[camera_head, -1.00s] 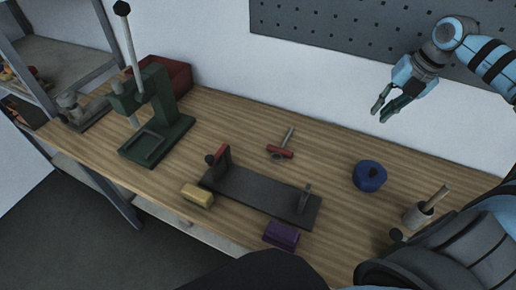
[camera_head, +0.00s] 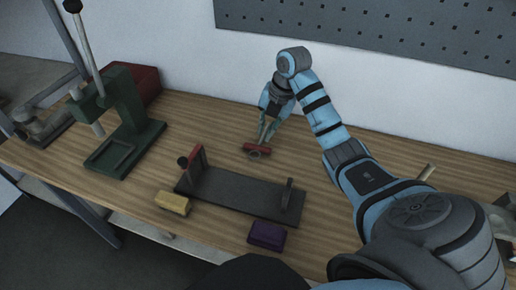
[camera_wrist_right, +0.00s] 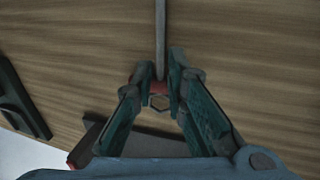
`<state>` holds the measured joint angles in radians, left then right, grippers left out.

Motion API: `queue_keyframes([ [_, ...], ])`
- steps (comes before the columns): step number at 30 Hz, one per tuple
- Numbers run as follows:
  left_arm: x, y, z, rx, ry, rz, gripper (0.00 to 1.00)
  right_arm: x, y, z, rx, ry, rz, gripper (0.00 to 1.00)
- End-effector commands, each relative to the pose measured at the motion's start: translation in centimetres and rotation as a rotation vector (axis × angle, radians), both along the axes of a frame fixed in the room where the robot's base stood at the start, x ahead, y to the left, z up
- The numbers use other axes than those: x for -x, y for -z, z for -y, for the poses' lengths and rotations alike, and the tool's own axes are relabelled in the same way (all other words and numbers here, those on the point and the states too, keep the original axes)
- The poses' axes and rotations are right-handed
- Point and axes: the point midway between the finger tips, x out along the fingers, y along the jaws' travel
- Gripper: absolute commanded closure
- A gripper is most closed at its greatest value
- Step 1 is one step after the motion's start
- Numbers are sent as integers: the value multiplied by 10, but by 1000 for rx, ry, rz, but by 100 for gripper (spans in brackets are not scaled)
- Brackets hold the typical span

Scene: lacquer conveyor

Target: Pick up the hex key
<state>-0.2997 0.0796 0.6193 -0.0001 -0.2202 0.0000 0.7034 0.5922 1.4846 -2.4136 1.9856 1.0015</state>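The hex key (camera_head: 258,149) lies on the wooden bench behind the dark fixture. It has a red crosspiece and a grey shaft pointing away towards the wall. My right gripper (camera_head: 270,130) is down over it, fingers pointing at the bench. In the right wrist view, the shaft of the hex key (camera_wrist_right: 160,35) runs from the top edge down between the fingertips of the gripper (camera_wrist_right: 160,70). A small gap seems to show beside the shaft, so the fingers look open around it. The red part and a hexagonal ring show between the fingers. My left gripper is not in view.
A dark fixture (camera_head: 240,190) with upright ends stands in front of the key. A yellow block (camera_head: 173,203) and a purple block (camera_head: 267,235) lie near the front edge. A green press (camera_head: 125,130) and a red box (camera_head: 144,84) stand at the left. A pegboard (camera_head: 380,30) hangs behind.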

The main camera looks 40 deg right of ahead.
Motion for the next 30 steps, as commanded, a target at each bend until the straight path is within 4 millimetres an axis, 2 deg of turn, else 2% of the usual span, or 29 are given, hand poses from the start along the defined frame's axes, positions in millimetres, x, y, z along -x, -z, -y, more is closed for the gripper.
queue_keyframes([
  [3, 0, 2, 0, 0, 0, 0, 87, -4, 23, -4, -2, 1, -4, 87],
  [5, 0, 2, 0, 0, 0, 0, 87, -5, 28, -5, -1, 0, -3, 87],
  [10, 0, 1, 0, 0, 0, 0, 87, -6, 28, -5, 1, 0, -1, 87],
  [13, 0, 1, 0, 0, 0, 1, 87, -6, 28, -5, 1, 0, -1, 100],
  [22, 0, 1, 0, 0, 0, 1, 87, -6, 28, -5, 1, 0, -1, 100],
  [26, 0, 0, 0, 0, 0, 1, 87, -6, 21, -5, 1, 0, -1, 100],
  [29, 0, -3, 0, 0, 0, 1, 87, -6, 4, -4, 1, 1, 2, 100],
  [30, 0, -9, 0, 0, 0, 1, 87, -6, -8, -4, 1, 1, 2, 100],
])
